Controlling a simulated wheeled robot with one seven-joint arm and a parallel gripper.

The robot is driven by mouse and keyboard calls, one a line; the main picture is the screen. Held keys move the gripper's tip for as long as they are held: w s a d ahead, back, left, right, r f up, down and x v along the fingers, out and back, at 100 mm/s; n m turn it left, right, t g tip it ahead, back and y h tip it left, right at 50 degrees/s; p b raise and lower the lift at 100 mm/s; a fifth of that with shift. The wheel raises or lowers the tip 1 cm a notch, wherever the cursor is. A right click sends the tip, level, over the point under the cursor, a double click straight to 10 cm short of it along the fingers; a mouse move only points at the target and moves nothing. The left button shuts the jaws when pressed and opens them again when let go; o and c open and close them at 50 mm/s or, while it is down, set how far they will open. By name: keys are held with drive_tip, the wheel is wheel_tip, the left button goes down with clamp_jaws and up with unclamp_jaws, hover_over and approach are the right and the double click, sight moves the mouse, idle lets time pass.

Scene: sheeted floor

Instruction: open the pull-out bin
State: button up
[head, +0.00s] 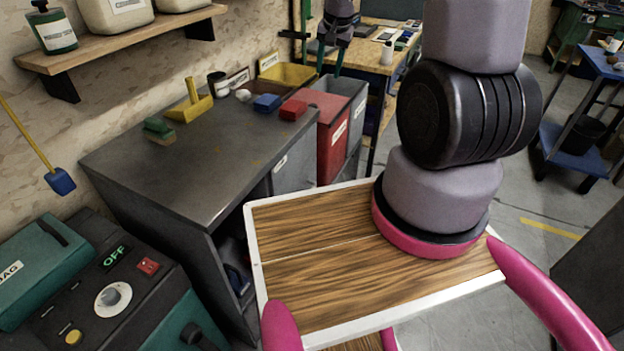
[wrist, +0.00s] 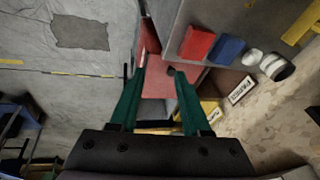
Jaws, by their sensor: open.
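A red bin unit (head: 328,132) with a white label on its front stands at the far end of the grey counter, with a grey unit (head: 350,92) beside it. I cannot tell for sure which is the pull-out bin. My gripper (head: 330,72) points down above these units in the head view. In the wrist view, my gripper (wrist: 157,70) has its green fingers spread apart with nothing held between them. The red unit's top (wrist: 156,84) shows between and beyond the fingers. Contact is not visible. The bin's inside and any handle cannot be made out clearly.
A workbench (head: 375,62) stands behind. Open floor (head: 535,200) lies to the right.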

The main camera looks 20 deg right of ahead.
drive_tip(key=a+f, duration=0.1)
drive_tip(key=f, duration=1.3)
drive_tip(key=s+a+f+m+g+y, duration=0.1)
drive_tip(key=a+f, duration=0.1)
drive_tip(key=f, duration=1.2)
drive_tip(key=s+a+f+g, duration=0.1)
drive_tip(key=a+f, duration=0.1)
drive_tip(key=f, duration=1.2)
drive_tip(key=shift+a+m, duration=0.1)
drive_tip(key=shift+m, duration=0.3)
drive_tip(key=shift+r, duration=0.1)
clamp_jaws()
